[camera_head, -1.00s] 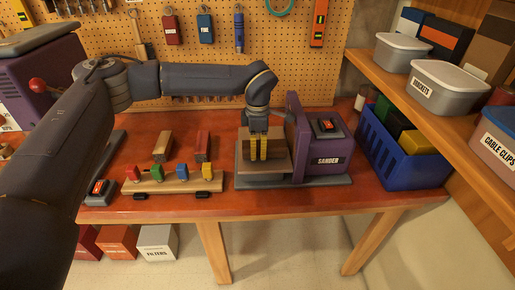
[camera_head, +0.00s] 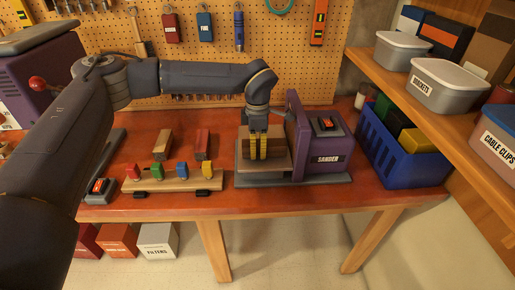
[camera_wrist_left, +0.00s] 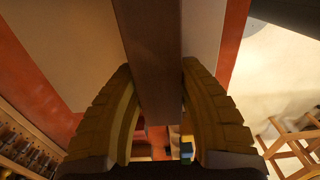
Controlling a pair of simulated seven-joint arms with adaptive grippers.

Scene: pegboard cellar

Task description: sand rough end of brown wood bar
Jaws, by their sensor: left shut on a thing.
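My left gripper (camera_head: 258,158) points down over the sander's tan work table (camera_head: 262,169). Its yellow fingers are shut on the brown wood bar (camera_head: 278,146), which lies crosswise between them. The bar's right end is close to the purple sander (camera_head: 328,146); I cannot tell whether it touches the sanding face, which is hidden from the head view. My right gripper is not in view.
A tan wood bar (camera_head: 162,143) and a reddish bar (camera_head: 203,143) lie on the red workbench (camera_head: 225,205). A wooden rack (camera_head: 178,186) with several coloured blocks stands in front of them. A blue crate (camera_head: 405,165) is right of the sander. A shelf (camera_head: 480,120) overhangs at right.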

